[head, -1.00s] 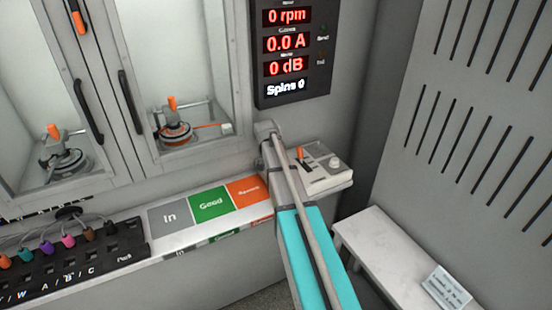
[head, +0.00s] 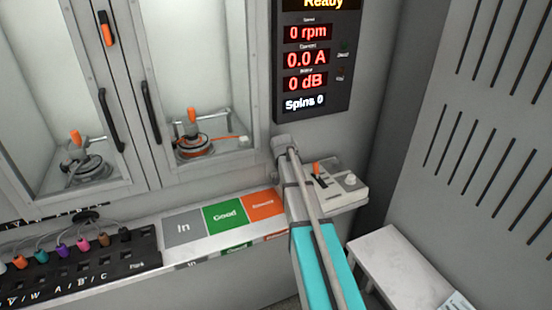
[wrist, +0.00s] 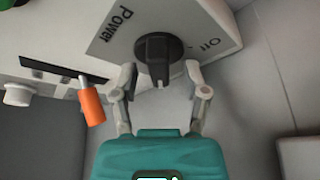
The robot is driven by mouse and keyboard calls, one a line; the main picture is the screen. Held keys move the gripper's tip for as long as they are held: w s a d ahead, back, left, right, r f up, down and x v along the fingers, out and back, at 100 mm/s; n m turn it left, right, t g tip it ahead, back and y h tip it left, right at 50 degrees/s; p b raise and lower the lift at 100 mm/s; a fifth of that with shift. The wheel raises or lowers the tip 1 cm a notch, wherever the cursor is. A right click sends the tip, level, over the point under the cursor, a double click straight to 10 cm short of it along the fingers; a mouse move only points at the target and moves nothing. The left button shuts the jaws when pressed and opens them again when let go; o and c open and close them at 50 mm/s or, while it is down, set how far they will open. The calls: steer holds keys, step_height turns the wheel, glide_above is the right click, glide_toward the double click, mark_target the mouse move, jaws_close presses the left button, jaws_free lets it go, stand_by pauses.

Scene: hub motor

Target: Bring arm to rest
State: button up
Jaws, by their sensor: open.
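My gripper (wrist: 166,88) shows in the wrist view with its two grey fingers apart. They stand to either side of a black rotary knob (wrist: 158,50) on a pale panel marked "Power". No contact between fingers and knob can be made out. In the head view my teal and grey arm reaches up from the bottom to the right end of the shelf, beside a small control box (head: 342,188) with an orange lever (head: 317,168). The fingers cannot be made out there. The orange lever also shows in the wrist view (wrist: 92,105), left of my gripper.
A display panel (head: 309,62) reads Ready, 0 rpm, 0.0 A and 0 dB. The shelf has grey, green (head: 226,214) and orange zones, and a black connector block (head: 95,272) at left. Glass-doored cabinets (head: 195,60) stand behind. A white bench (head: 400,265) is at right.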

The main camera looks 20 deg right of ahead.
steer(key=s+a+r+n+g+y+p, duration=0.1)
steer(key=s+a+r+n+p, duration=0.2)
steer(key=s+a, duration=0.4)
steer(key=s+a+r+n+g+y+p, duration=0.1)
steer(key=s+a+r+n+p, duration=0.2)
steer(key=s+a, duration=0.4)
steer(key=s+a+r+n+g+y+p, duration=0.1)
steer(key=s+a+r+n+p, duration=0.1)
steer(key=s+a, duration=0.5)
steer(key=s+r+p, duration=0.1)
steer(key=s+p, duration=0.1)
steer(key=s, duration=0.3)
steer(key=shift+a+n, duration=0.15)
steer(key=shift+n, duration=0.25)
